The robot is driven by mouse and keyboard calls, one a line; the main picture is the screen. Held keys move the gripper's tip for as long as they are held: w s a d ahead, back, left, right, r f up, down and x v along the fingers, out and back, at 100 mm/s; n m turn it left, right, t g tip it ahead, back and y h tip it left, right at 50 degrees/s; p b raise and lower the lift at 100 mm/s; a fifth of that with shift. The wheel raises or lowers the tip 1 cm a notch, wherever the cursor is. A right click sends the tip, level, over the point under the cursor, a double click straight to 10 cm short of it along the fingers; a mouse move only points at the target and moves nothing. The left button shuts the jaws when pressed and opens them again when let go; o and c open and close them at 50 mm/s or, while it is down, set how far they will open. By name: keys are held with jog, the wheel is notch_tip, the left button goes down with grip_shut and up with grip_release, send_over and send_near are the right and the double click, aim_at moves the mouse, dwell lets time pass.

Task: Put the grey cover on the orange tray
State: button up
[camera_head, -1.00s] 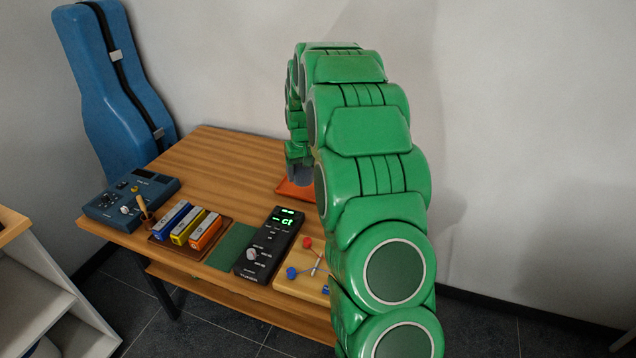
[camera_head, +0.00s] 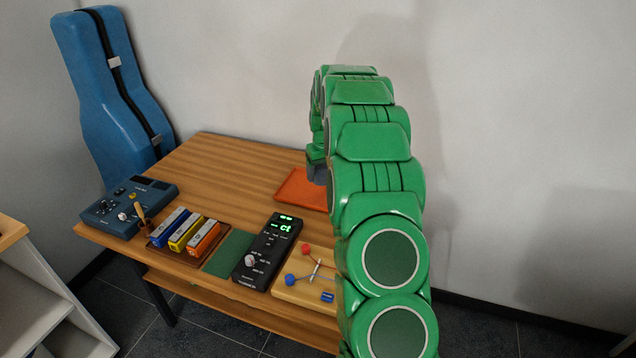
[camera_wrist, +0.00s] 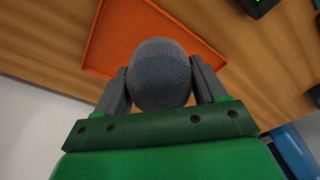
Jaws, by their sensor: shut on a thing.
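The grey cover (camera_wrist: 160,76) is a rounded, mesh-textured piece held between the two fingers of my gripper (camera_wrist: 162,85) in the wrist view. The orange tray (camera_wrist: 108,38) is a shallow square with a low rim, behind the cover in that view. In the head view the tray (camera_head: 297,190) lies on the wooden table near its far right side, partly hidden by my arm. My gripper (camera_head: 317,172) shows there as a small grey patch at the tray's right part. I cannot tell how high the cover is above the tray.
On the table (camera_head: 220,160) stand a blue device (camera_head: 130,205), a tray of coloured blocks (camera_head: 185,230), a green mat (camera_head: 229,252), a black meter (camera_head: 268,250) and a wooden board with knobs (camera_head: 305,285). The table's back left is clear. A blue instrument case (camera_head: 110,90) leans behind.

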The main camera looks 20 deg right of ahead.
jog(key=w+f, duration=0.1)
jog(key=w, duration=0.1)
jog(key=w+d+f, duration=0.1)
jog(key=w+f, duration=0.1)
jog(key=w+d+f, duration=0.1)
jog(key=w+f, duration=0.1)
jog(key=shift+w+f, duration=0.15)
jog(key=shift+f, duration=0.05)
jog(key=shift+w+d+f, duration=0.25)
jog(key=shift+w+f, duration=0.55)
jog(key=shift+f, duration=1.75)
jog(key=shift+f, duration=0.1)
jog(key=o, duration=1)
